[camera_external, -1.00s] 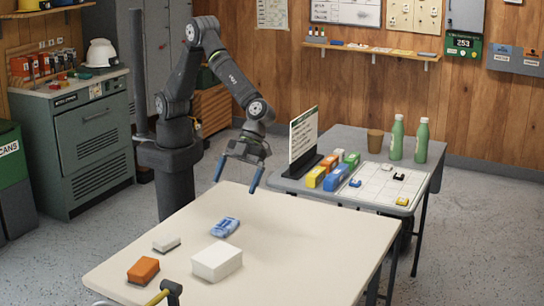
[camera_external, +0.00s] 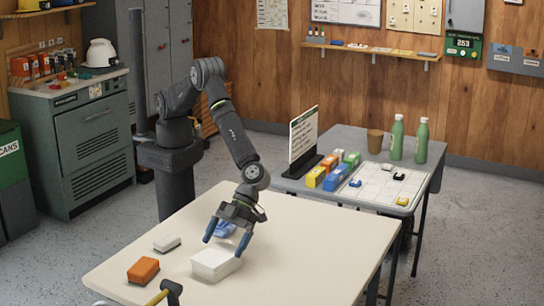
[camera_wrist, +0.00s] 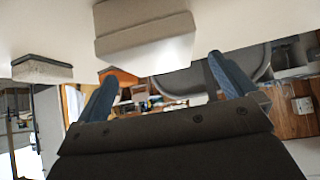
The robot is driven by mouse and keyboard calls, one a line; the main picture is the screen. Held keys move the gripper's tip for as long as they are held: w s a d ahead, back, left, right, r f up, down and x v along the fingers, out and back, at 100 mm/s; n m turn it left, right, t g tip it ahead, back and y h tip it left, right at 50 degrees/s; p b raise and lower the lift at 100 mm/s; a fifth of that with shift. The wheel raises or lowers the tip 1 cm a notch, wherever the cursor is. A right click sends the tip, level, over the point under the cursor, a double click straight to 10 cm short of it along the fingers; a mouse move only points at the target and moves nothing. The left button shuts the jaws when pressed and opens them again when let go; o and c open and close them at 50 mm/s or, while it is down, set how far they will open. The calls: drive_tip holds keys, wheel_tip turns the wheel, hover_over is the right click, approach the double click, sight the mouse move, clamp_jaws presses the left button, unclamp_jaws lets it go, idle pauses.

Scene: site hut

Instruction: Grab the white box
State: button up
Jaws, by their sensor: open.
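The white box (camera_external: 213,266) sits on the cream table (camera_external: 300,240) near its front. My gripper (camera_external: 225,245) is low over the table at the box's far side, with its two blue fingers apart and nothing between them. The right finger overlaps the box's top right part in the external view; I cannot tell whether it touches. In the wrist view the white box (camera_wrist: 145,35) fills the upper middle, beyond the open fingers (camera_wrist: 160,68), and is cut off by no finger there.
A small white block (camera_external: 167,242) and an orange box (camera_external: 143,270) lie left of the white box. A yellow-and-dark tool (camera_external: 165,293) is at the front edge. The table's right side is clear.

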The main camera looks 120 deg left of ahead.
sight(217, 253)
drive_tip(key=shift+x, duration=3.35)
drive_tip(key=shift+s+a, duration=0.1)
drive_tip(key=shift+s, duration=0.1)
drive_tip(key=c, duration=1.1)
drive_tip(key=shift+r, duration=0.1)
